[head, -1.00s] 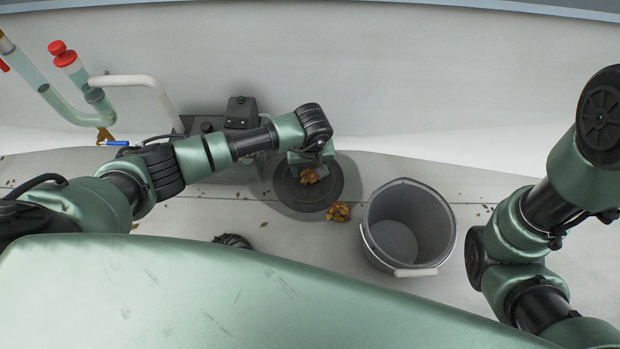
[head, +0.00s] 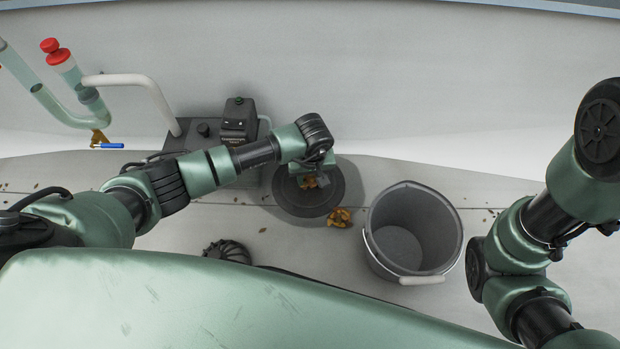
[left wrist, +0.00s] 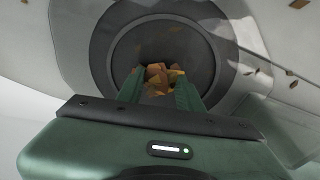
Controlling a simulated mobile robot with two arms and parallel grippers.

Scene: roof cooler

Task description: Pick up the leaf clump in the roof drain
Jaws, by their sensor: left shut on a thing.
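The leaf clump (head: 310,182) is a small bunch of brown and orange leaves over the round dark roof drain (head: 300,205). My left gripper (head: 316,180) is over the drain and shut on the clump. In the left wrist view the leaf clump (left wrist: 160,76) sits between the two green fingers of my left gripper (left wrist: 160,92), with the drain (left wrist: 125,50) around and behind it. How high the clump is above the drain is hard to tell. My right arm is at the right edge of the head view; its gripper is out of sight.
A second leaf clump (head: 340,217) lies just outside the drain's rim. An empty grey bucket (head: 438,262) with a handle stands right of it. A black ribbed cap (head: 228,251) lies at the front. A grey box (head: 238,120) and pipes (head: 75,85) stand at the left.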

